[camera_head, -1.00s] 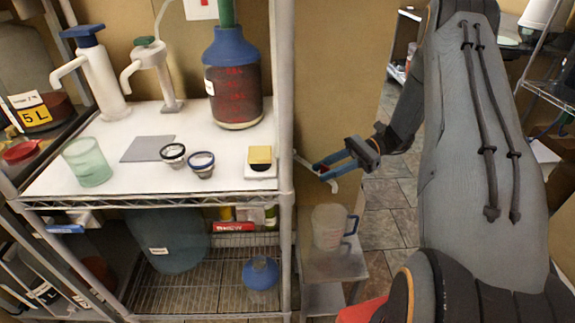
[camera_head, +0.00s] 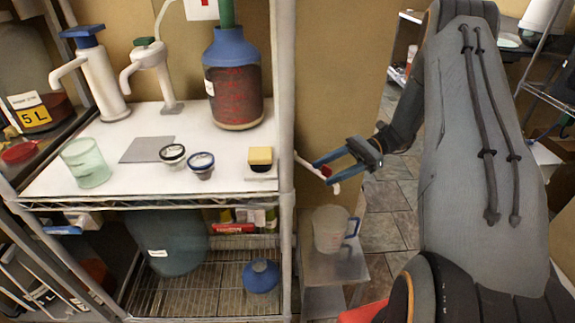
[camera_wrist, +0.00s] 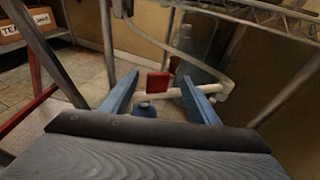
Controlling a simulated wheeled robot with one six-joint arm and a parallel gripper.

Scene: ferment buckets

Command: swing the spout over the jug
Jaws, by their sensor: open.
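The spout (camera_head: 306,166) is a thin white pipe sticking out from the right side of the shelf rack, with a red piece on it and a bent white end. The clear jug (camera_head: 329,236) with a blue handle stands below it on a small stand. My gripper (camera_head: 322,174) is open at the spout's outer part, near the red piece. In the wrist view, my gripper (camera_wrist: 160,78) has its blue fingers apart, with the red piece (camera_wrist: 158,81) and white spout (camera_wrist: 208,90) showing between and beyond them. I cannot tell whether a finger touches the spout.
The rack post (camera_head: 287,130) stands just left of my gripper. The white shelf (camera_head: 115,160) holds pumps, a red-filled bottle (camera_head: 236,98) and small cups. A blue-topped vessel (camera_head: 261,276) sits on the lower shelf. Tiled floor (camera_head: 392,205) lies right of the jug.

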